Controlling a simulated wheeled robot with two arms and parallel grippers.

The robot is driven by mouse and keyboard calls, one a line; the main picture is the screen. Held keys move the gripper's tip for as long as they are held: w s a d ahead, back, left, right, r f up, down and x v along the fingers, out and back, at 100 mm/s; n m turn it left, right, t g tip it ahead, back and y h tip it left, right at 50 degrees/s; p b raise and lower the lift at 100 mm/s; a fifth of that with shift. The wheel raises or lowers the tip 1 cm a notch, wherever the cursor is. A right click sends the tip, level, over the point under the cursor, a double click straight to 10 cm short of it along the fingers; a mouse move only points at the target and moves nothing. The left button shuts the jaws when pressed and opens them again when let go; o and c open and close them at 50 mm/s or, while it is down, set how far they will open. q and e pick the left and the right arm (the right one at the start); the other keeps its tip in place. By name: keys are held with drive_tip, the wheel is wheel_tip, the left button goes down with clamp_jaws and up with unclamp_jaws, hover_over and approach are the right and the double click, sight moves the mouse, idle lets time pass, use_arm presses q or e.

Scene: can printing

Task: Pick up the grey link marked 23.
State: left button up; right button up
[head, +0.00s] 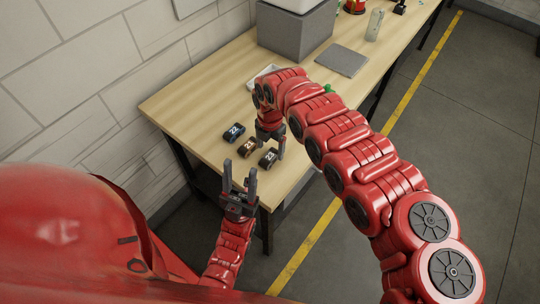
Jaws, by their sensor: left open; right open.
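Three small links lie in a slanting row on the wooden table (195,100). The grey link (268,159) is nearest the front edge; its small label seems to read 23. A brown link (247,147) lies just left of it, and a dark blue link (234,132) with a light number lies farther left. My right gripper (270,148) points down, open, with its fingers close to the grey link; I cannot tell whether they touch it. My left gripper (240,176) is open and empty, pointing up in the picture at the table's front edge.
A white tray (262,74) is partly hidden behind my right arm. A grey box (292,37), a flat grey plate (341,60) and a pale can (374,24) stand farther back. The table's left part is clear; a wall runs along it.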

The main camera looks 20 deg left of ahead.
sight(270, 156)
drive_tip(key=f, duration=0.3)
drive_tip(key=shift+a+p, duration=0.2)
drive_tip(key=shift+p, duration=0.15)
drive_tip(key=shift+d+f, duration=0.15)
drive_tip(key=shift+f, duration=0.2)
clamp_jaws()
